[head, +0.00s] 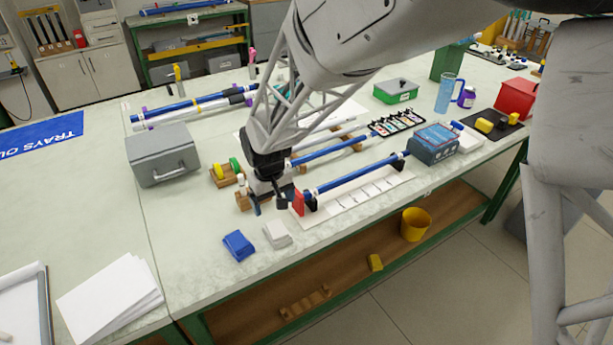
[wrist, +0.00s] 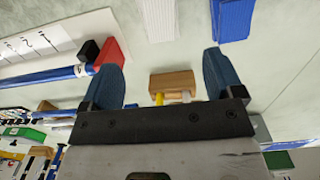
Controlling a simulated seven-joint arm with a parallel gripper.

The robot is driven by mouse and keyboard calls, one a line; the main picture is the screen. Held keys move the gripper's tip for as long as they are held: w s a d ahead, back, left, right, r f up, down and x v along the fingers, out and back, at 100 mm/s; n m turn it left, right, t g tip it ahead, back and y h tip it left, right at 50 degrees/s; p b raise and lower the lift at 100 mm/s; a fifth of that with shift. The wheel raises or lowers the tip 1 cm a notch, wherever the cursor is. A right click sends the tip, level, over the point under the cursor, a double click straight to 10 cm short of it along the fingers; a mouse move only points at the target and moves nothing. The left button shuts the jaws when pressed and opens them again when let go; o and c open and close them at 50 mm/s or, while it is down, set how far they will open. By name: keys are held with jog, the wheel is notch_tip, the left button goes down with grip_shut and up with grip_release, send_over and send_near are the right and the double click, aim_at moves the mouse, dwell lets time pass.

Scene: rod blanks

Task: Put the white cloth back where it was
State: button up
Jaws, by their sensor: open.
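The white cloth (head: 277,234) lies folded on the table near its front edge, just right of the folded blue cloth (head: 239,246). My gripper (head: 268,205) is low over the table, behind the white cloth and apart from it. In the wrist view my gripper (wrist: 165,68) is open with nothing between its fingers. The white cloth (wrist: 159,18) is at the top of that view, beyond the fingertips, with the blue cloth (wrist: 232,18) to its right. The fingers hide part of the table behind the cloth.
A blue rod (head: 356,178) on black supports with a red end piece (head: 298,203) stands close right of my gripper. A small wooden block (head: 242,199) is close left, and a grey box (head: 163,154) farther left. The front left table is clear up to white papers (head: 112,300).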

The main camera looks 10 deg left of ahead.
jog(key=s+d+r+m, duration=0.1)
jog(key=d+r, duration=0.4)
jog(key=d, duration=0.3)
jog(key=s+d+r+m+t, duration=0.15)
jog(key=d+r, duration=0.25)
jog(key=d, duration=0.4)
jog(key=s+d+r+m, duration=0.1)
jog(key=d+r+m, duration=0.1)
jog(key=d+r, duration=0.4)
jog(key=s+d+r+m, duration=0.2)
jog(key=s+d, duration=0.6)
jog(key=d, duration=0.1)
jog(key=s+d+r+m+t, duration=0.1)
jog(key=s+d+r+m, duration=0.1)
jog(key=s+d, duration=0.7)
jog(key=shift+s+d+m, duration=0.2)
jog(key=shift+d+m, duration=0.15)
jog(key=shift+d, duration=0.45)
